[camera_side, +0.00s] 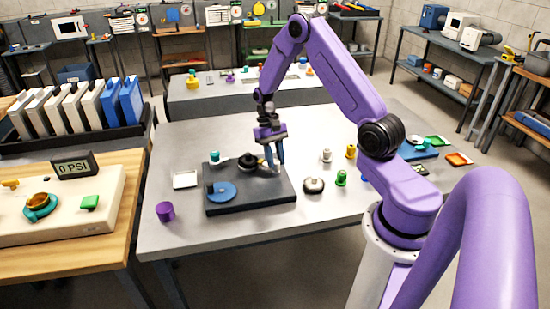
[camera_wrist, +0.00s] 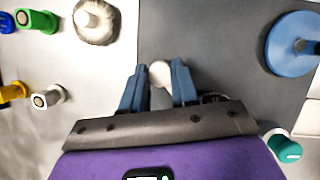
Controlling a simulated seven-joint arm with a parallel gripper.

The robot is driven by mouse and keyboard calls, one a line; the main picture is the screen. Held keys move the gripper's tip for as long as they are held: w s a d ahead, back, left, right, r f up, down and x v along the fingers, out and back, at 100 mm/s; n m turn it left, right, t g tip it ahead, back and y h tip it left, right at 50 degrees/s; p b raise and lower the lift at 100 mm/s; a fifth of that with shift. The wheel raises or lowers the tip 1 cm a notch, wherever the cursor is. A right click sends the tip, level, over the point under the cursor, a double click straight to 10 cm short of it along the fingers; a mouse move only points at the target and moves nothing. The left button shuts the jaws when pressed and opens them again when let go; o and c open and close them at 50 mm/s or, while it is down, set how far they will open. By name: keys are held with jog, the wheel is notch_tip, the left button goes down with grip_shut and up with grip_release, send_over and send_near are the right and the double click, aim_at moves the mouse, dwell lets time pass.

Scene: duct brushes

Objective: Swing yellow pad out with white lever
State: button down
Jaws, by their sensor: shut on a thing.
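My gripper (camera_side: 274,168) points down over the right part of a dark grey base plate (camera_side: 250,200). In the wrist view its blue fingers (camera_wrist: 159,85) are shut on the white lever (camera_wrist: 160,72), whose rounded pale end shows between the tips. The rest of the lever is hidden by the fingers. A small yellow patch (camera_side: 262,161) shows just left of the fingers in the side view; it may be the yellow pad, but it is too small to be sure. A black round part (camera_side: 248,161) sits beside it. A blue disc (camera_side: 222,192) lies at the plate's left; it also shows in the wrist view (camera_wrist: 290,45).
A round grey-white brush (camera_side: 314,185) and green (camera_side: 341,178), yellow (camera_side: 351,151) and white (camera_side: 326,155) pieces stand to the right. The table's front is clear.

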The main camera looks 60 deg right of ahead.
jog(key=m, duration=0.2)
jog(key=m+t+y, duration=0.1)
jog(key=m, duration=0.2)
jog(key=shift+s+d+r+t, duration=0.1)
jog(key=shift+t, duration=0.2)
jog(key=m+t, duration=0.1)
jog(key=m, duration=0.1)
jog(key=m+t+y, duration=0.1)
jog(key=m, duration=0.2)
jog(key=shift+s+m, duration=0.1)
jog(key=shift+m, duration=0.2)
jog(key=shift+d, duration=0.1)
jog(key=c, duration=0.9)
grip_release()
jog(key=shift+o, duration=0.2)
jog(key=v, duration=1.7)
jog(key=shift+r, duration=0.15)
jog(key=shift+s+d, duration=0.1)
